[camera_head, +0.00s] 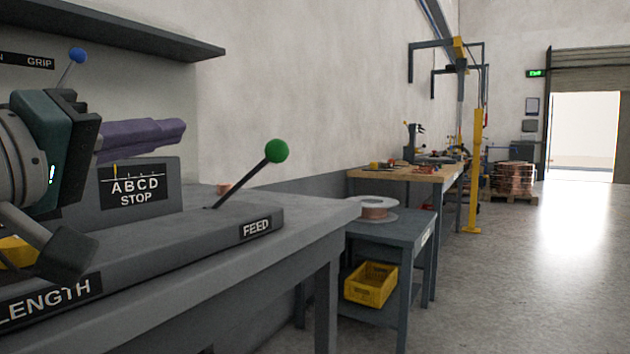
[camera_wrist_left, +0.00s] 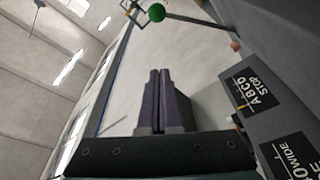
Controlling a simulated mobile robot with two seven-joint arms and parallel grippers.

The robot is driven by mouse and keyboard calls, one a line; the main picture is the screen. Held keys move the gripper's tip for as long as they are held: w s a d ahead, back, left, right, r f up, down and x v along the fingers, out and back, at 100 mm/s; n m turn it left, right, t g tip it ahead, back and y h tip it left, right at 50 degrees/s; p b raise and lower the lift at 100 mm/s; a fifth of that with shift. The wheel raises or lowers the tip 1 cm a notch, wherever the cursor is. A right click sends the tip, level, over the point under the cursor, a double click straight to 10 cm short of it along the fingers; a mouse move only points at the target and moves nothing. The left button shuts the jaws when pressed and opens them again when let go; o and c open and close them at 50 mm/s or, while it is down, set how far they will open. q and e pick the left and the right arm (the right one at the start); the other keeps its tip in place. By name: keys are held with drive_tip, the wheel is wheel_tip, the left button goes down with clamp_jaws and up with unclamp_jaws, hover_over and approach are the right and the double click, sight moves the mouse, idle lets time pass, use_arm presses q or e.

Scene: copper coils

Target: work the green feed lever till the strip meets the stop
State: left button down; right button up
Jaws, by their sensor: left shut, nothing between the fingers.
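The green feed lever (camera_head: 277,151) is a ball knob on a dark rod. The rod rises tilted to the right from the grey base labelled FEED (camera_head: 256,228). The green knob also shows at the top of the wrist view (camera_wrist_left: 156,12). My left gripper (camera_head: 184,131) has purple fingers pressed together and empty. It is left of the knob in the head view, and apart from it. The black ABCD STOP plate (camera_head: 138,187) stands below the fingers. I cannot make out the strip or the stop itself. My right gripper is not in view.
A blue-knobbed lever (camera_head: 78,55) stands by the GRIP label at upper left. The machine's grey bench (camera_head: 300,225) ends right of the feed base. Beyond it are a low table with a copper spool (camera_head: 375,208) and a yellow crate (camera_head: 370,284). The floor at right is clear.

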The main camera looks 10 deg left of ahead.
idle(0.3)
use_arm(q)
drive_tip(key=w+d+b, duration=0.2)
drive_tip(key=w+d, duration=0.2)
drive_tip(key=w, duration=0.6)
drive_tip(key=shift+w+d+f, duration=0.3)
drive_tip(key=shift+d+f, duration=0.1)
drive_tip(key=shift+f, duration=0.05)
drive_tip(key=shift+f+b, duration=0.1)
drive_tip(key=shift+b, duration=0.2)
